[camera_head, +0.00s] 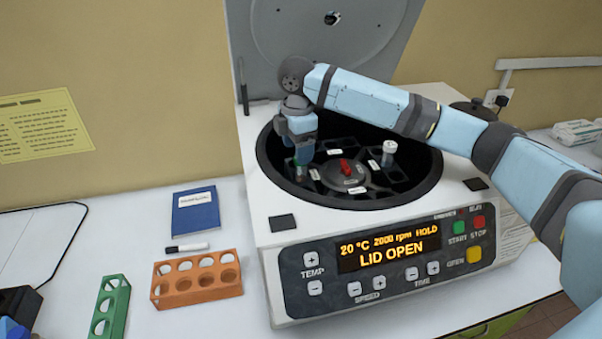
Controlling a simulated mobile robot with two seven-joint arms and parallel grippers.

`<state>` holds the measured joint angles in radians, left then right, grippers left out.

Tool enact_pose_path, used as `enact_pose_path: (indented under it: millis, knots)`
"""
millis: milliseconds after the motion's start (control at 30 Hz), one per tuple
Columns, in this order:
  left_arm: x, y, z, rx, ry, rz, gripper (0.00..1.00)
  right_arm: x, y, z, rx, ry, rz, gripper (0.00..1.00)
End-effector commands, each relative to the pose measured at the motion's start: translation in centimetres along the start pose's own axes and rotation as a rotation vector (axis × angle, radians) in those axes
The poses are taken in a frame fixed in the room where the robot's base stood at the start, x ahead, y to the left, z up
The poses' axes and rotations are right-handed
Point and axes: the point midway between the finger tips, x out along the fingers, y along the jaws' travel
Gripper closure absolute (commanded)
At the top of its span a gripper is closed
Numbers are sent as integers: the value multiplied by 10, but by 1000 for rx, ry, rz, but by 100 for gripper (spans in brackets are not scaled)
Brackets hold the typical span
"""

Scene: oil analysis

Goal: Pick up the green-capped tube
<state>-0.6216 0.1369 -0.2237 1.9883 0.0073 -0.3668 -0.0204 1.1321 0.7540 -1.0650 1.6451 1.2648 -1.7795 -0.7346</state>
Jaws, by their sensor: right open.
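My right gripper (302,156) reaches down into the open centrifuge (262,214), at the left side of its rotor. It is open. Its fingers are at the top of a tube (299,171) with a hint of green at its cap. The gripper hides most of this tube, and I cannot tell whether the fingers touch it. A white-capped tube (389,153) stands upright on the right side of the rotor.
The raised lid (355,50) stands behind the rotor. A red knob (346,167) is at the rotor's centre. An orange rack (197,278), a green rack (111,308), a blue notebook (196,211) and a marker (187,247) lie left on the white table. The display reads LID OPEN.

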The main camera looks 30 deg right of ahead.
Motion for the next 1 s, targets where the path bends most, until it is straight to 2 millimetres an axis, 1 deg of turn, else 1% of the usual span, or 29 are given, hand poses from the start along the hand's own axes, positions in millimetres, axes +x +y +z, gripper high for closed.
enact_pose_path:
  millis: [233,400,500,600,767,800,833,867,900,967,1000]
  knots:
    - [-3,0,-5,0,0,-2,100,18,-2,3,1,-2,-2,35]
    - [-8,-2,-12,0,3,-6,100,44,-5,8,1,-1,-3,35]
    - [-8,-2,-14,-1,4,-7,100,55,-5,7,0,-1,0,35]
    - [-8,-2,-14,-2,5,-7,100,60,-5,7,-1,-1,0,35]
    - [-8,-2,-14,-2,4,-7,100,60,-5,7,-1,0,1,35]
    - [-8,-2,-14,-2,4,-7,100,60,-5,7,-1,0,1,37]
    - [-8,-2,-13,-3,4,-7,100,60,-5,7,-1,0,1,44]
    - [-8,-2,-13,-3,4,-7,100,60,-5,7,-1,0,1,51]
    - [-8,-2,-13,-3,4,-7,100,60,-5,7,-1,0,1,60]
    - [-8,-2,-13,-3,3,-7,100,60,-5,7,-1,0,1,74]
    - [-8,-2,-13,-3,3,-7,100,60,-5,7,-1,0,1,83]
